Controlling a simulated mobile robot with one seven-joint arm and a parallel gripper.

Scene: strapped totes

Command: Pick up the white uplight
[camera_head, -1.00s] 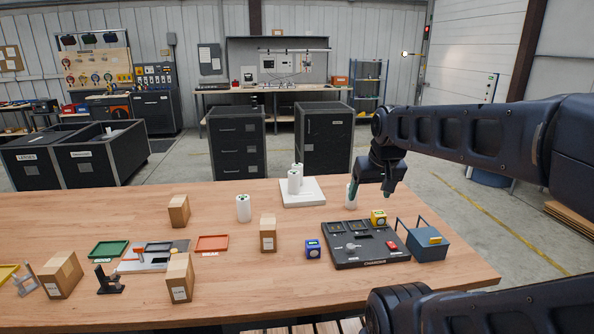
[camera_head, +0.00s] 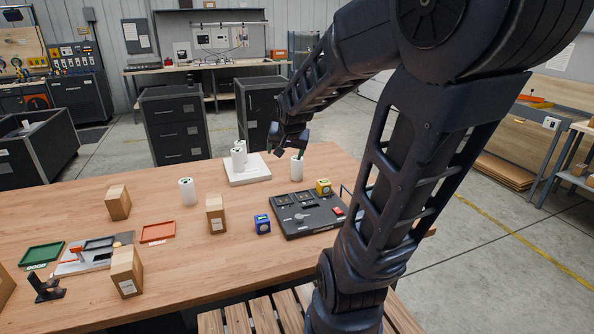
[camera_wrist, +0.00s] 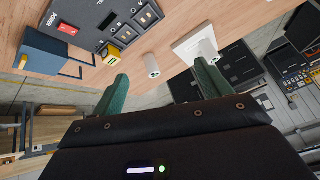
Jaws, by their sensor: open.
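Several similar white cylinders stand on the wooden table; I cannot tell from their looks alone which is the uplight. One white cylinder (camera_head: 298,169) stands alone near the far right of the table, just below my gripper (camera_head: 291,153). In the wrist view this cylinder (camera_wrist: 152,66) shows ahead, roughly between the two green fingertips (camera_wrist: 160,84) and apart from them. My gripper is open and empty. Another white cylinder (camera_head: 188,192) stands alone farther left.
A black charger panel (camera_head: 305,216) with a yellow cube (camera_head: 323,187) lies in front of the near cylinder. A blue cube (camera_head: 262,224) and cardboard boxes (camera_head: 216,214) stand left of it. A blue bin (camera_wrist: 53,52) shows in the wrist view.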

